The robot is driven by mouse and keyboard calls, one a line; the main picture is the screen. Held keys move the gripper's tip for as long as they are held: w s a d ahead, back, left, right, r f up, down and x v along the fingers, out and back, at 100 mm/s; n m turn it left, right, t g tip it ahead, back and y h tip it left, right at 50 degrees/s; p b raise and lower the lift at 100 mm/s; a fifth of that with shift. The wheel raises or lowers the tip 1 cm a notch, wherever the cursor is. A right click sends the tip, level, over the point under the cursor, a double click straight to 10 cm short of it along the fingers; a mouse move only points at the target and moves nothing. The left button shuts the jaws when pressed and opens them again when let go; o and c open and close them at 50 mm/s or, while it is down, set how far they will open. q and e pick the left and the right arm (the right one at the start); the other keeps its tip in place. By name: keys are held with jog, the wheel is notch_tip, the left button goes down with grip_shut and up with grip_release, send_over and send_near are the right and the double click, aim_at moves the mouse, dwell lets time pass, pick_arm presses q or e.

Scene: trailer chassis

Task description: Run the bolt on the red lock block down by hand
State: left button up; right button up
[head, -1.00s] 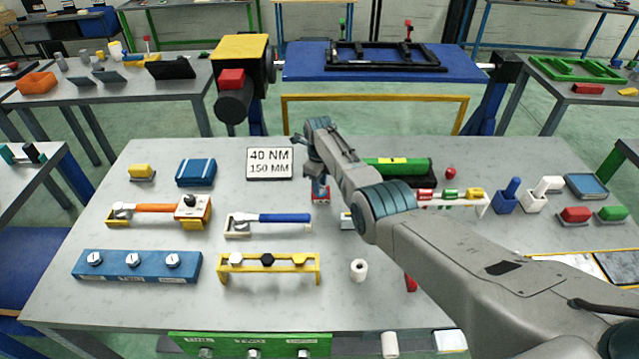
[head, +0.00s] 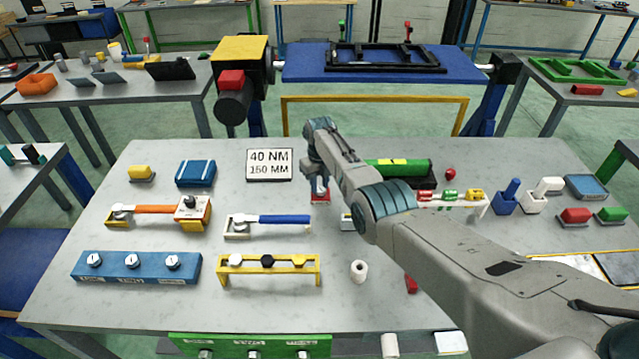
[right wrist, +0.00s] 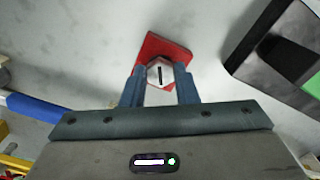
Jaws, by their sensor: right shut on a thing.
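The red lock block (head: 320,197) stands on the grey table near its middle, partly hidden under my right gripper. In the right wrist view the red block (right wrist: 172,46) shows beyond the fingers. A silver hex bolt head (right wrist: 160,73) with a dark slot mark sits on it, between the fingertips. My right gripper (head: 320,186) points down over the block. In the right wrist view its two blue fingers (right wrist: 160,88) are shut on the bolt head, one on each side. My left gripper is not in view.
A blue-handled wrench (head: 285,219) lies in a holder left of the block. A sign reading 40 NM, 150 MM (head: 269,164) stands behind it to the left. A green and black tool (head: 398,168) lies close on the right. A white roll (head: 358,271) stands in front.

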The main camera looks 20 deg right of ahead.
aim_at(320, 188)
jog(key=shift+w+r, duration=0.25)
jog(key=shift+r, duration=0.15)
jog(key=o, duration=1)
jog(key=shift+s+f, duration=0.15)
jog(key=shift+s, duration=0.05)
jog(key=shift+r, duration=0.25)
notch_tip(320, 188, up, 10)
jog(key=b, duration=0.1)
jog(key=shift+r+b, duration=0.2)
jog(key=shift+b, duration=0.2)
jog(key=shift+s+f, duration=0.1)
